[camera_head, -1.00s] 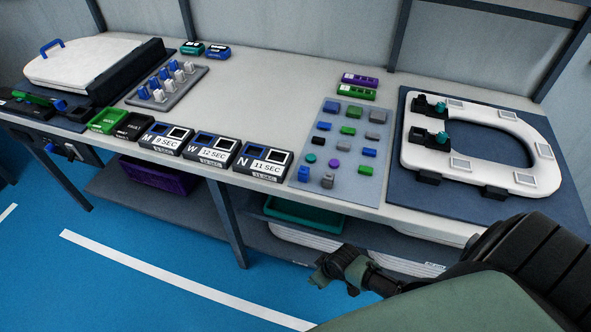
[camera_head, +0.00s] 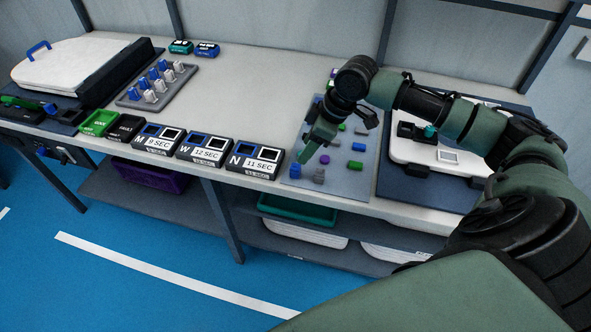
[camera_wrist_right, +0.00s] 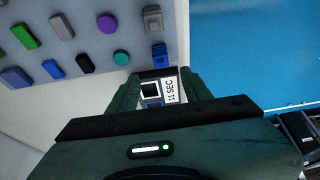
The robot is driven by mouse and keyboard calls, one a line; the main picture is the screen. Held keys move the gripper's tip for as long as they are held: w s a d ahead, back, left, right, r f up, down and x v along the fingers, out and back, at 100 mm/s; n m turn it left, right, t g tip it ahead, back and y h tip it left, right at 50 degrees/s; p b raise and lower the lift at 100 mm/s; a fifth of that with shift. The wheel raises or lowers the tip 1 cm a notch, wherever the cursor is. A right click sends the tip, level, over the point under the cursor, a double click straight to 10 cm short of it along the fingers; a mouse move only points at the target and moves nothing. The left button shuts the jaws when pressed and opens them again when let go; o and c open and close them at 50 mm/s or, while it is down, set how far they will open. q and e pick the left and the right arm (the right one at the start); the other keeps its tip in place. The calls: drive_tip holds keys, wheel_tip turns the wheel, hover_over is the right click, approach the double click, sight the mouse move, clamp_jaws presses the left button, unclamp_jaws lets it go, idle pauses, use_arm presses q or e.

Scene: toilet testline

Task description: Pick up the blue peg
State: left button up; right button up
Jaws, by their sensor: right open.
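Several blue pieces lie on the grey mat. A small blue upright block (camera_head: 295,170) stands at the mat's front left corner; the right wrist view shows it (camera_wrist_right: 158,51) just beyond the fingertips. I cannot tell for sure which blue piece is the peg. More blue pegs (camera_head: 154,74) stand among white ones in a grey rack on the left of the table. My right gripper (camera_head: 308,153) is open and empty, above the mat's front left part, close to the blue block and apart from it. My left gripper is out of view.
A grey block (camera_wrist_right: 152,19), a teal disc (camera_wrist_right: 121,57) and a purple disc (camera_wrist_right: 106,23) lie near the blue block. Timer boxes (camera_head: 255,160) line the front edge left of the mat. A white toilet seat (camera_head: 425,152) lies right, partly behind my arm.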

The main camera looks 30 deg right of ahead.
sight(296, 165)
drive_tip(key=p+x, duration=0.1)
drive_tip(key=x, duration=0.6)
drive_tip(key=shift+f, duration=0.25)
drive_tip(key=shift+s, duration=0.1)
clamp_jaws()
